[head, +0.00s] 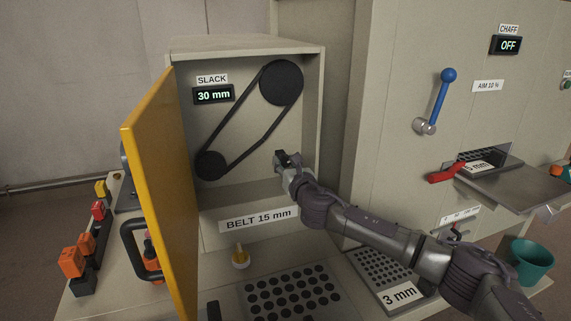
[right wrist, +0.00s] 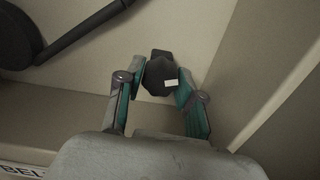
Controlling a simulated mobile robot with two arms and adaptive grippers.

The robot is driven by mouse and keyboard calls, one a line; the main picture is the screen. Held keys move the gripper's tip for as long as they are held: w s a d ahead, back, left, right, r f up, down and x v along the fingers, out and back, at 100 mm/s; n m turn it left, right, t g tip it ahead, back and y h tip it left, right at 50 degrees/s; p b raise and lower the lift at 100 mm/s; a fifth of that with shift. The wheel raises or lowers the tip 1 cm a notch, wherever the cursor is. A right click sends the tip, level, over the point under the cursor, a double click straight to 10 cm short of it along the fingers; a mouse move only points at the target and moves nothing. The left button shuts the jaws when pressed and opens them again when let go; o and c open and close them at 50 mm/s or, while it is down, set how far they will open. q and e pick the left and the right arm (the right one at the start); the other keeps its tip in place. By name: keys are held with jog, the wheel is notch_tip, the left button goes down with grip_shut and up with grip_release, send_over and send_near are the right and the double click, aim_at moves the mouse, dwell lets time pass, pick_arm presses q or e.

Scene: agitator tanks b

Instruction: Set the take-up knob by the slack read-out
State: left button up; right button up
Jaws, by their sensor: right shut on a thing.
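The slack read-out (head: 213,95) on the cabinet's back wall shows 30 mm under a SLACK label. My right gripper (head: 286,160) reaches into the open cabinet, to the lower right of the belt. In the right wrist view the dark take-up knob (right wrist: 160,75), with a small white mark, sits between the two fingers of my right gripper (right wrist: 160,88), which is shut on it. In the head view the gripper mostly hides the knob. The black belt (head: 235,140) runs around a large upper pulley (head: 281,82) and a small lower pulley (head: 210,165). My left gripper is not in view.
The yellow cabinet door (head: 165,190) stands open at the left. A BELT 15 mm label (head: 258,219) is below the opening. A blue lever (head: 438,100), a red handle (head: 446,174) and a metal chute (head: 505,185) are at the right. Perforated plates (head: 292,294) lie in front.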

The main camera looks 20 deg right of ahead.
jog(key=m+p, duration=0.1)
jog(key=m, duration=0.2)
jog(key=shift+m, duration=0.4)
jog(key=m, duration=0.4)
jog(key=shift+a+m+p, duration=0.1)
jog(key=shift+m+p, duration=0.2)
jog(key=shift+p, duration=0.1)
jog(key=m, duration=0.4)
jog(key=shift+p, duration=0.35)
jog(key=m, duration=0.5)
jog(key=shift+p, duration=0.3)
jog(key=shift+m, duration=0.3)
jog(key=o, duration=1.2)
jog(key=shift+c, duration=0.2)
